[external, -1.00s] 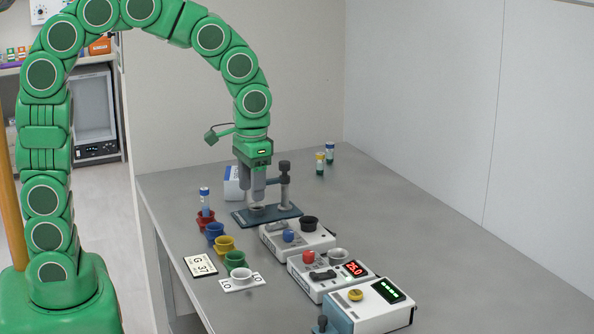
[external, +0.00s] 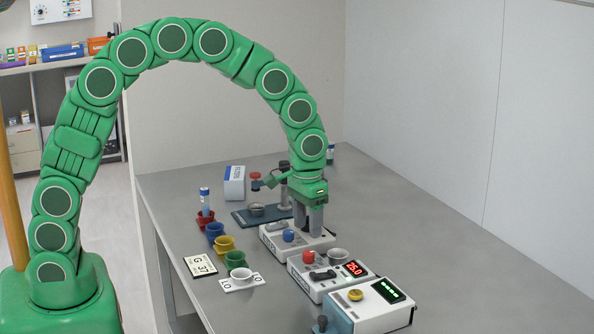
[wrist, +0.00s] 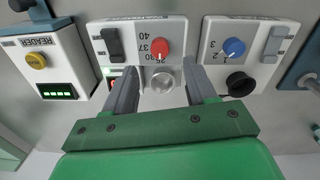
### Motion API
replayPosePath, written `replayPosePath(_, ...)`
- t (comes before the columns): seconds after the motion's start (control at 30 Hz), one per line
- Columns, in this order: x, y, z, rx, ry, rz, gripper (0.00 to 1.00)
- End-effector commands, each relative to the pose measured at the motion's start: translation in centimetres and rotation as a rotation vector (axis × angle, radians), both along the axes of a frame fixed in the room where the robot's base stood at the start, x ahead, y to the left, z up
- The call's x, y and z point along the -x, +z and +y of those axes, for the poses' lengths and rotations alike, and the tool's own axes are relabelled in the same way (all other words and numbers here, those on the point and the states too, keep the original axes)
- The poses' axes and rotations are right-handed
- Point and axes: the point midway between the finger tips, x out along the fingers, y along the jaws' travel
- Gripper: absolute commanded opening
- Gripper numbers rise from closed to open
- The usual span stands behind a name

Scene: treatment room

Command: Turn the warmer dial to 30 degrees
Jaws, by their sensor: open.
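The warmer is a white box (external: 330,285) in the middle of three units, with a red dial (external: 308,257), a dark switch, a silver cup-like well and a red display (external: 355,268) reading about 25.0. In the wrist view the red dial (wrist: 161,48) has a white pointer toward the lower end of its scale, near 25 and 30; the exact mark is too small to tell. My gripper (external: 309,228) is open and empty, pointing down over the right side of the blue-dial unit. In the wrist view my gripper (wrist: 160,72) has its fingers apart, framing the silver well, with the dial beyond the tips.
A blue-dial unit (external: 272,240) with a black well stands behind the warmer; a reader (external: 372,312) with a yellow button stands in front. A stand on a dark plate (external: 243,217) is behind. Coloured cups (external: 224,244) line the left. The table's right side is clear.

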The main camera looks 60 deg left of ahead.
Motion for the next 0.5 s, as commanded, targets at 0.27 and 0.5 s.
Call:
replayPosePath(0.27, 0.1, -3.1, -0.1, 0.000, 0.000, 0.003, 0.56)
replayPosePath(0.5, 0.1, -6.4, -0.2, 0.000, 0.000, 0.002, 0.56)
